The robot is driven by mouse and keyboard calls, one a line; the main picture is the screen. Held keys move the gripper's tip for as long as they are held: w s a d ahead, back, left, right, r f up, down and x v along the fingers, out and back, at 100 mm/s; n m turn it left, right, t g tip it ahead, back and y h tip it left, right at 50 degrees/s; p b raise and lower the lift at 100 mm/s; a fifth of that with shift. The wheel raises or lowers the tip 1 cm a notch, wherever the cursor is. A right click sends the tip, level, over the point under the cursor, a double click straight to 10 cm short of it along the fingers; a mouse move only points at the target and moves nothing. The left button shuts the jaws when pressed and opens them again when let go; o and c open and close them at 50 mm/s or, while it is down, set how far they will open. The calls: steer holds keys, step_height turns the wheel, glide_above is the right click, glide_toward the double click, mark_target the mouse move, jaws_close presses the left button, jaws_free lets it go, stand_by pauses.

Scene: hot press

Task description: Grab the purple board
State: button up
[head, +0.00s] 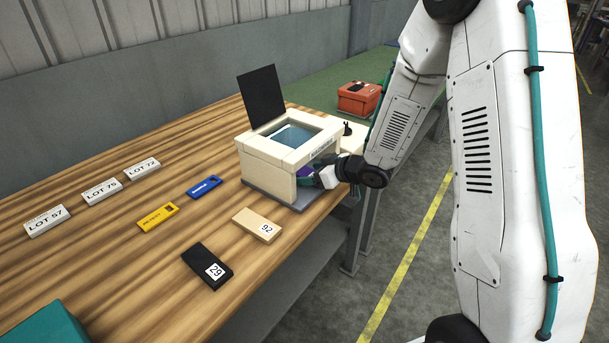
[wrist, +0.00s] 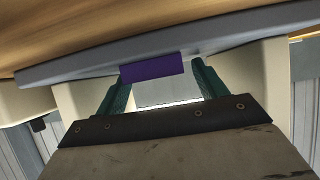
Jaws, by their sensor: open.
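The purple board (head: 305,170) shows as a small patch at the front opening of the cream press (head: 262,165), mostly hidden by my gripper (head: 316,173). In the wrist view the purple board (wrist: 150,69) is a flat bar lying across the space between the two green fingers of my gripper (wrist: 161,68). The fingers are apart, one on each side of the board. The right finger is close to the board's right end. I cannot tell whether either finger touches it.
The press has a raised black lid (head: 262,97) and stands on a grey base near the table's right edge. A tan board (head: 257,225), a black board (head: 207,266), a yellow board (head: 158,217), a blue board (head: 204,187) and LOT signs (head: 102,191) lie to the left. An orange case (head: 358,98) is behind.

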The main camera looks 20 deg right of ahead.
steer(key=c, duration=1.2)
